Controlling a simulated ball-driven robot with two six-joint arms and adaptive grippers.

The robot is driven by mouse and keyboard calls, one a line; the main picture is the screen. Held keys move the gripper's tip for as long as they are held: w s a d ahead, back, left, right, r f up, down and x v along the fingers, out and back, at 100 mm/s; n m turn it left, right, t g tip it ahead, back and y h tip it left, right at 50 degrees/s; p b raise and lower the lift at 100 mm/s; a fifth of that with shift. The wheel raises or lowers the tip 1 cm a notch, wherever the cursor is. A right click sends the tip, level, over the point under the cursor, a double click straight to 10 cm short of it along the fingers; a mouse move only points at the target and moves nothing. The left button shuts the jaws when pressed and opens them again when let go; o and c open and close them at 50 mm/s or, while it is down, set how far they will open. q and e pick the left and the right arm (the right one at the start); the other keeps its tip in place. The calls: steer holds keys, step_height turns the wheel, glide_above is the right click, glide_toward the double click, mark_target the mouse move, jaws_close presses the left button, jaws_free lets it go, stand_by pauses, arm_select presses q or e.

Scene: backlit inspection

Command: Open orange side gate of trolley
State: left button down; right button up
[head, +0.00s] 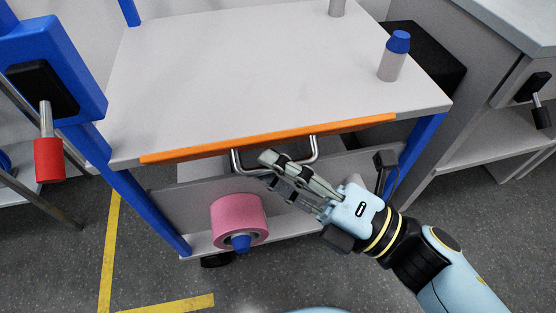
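The orange side gate (215,148) shows as a long orange bar along the near edge of the trolley's grey top (240,75). A bent metal handle (236,161) hangs below the middle of the bar. My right gripper (268,170) reaches in from the lower right, with its fingertips at the lower bar of the handle. The fingers cover part of that bar, and I cannot tell whether they are closed on it. My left gripper is not in view.
A pink roll (239,218) sits on the lower shelf. A blue post with a red-handled lever (47,150) stands at left. A grey bench (500,110) is at right. Yellow tape (110,250) marks the floor.

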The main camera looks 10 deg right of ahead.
steer(key=shift+o, duration=1.3)
steer(key=v, duration=1.2)
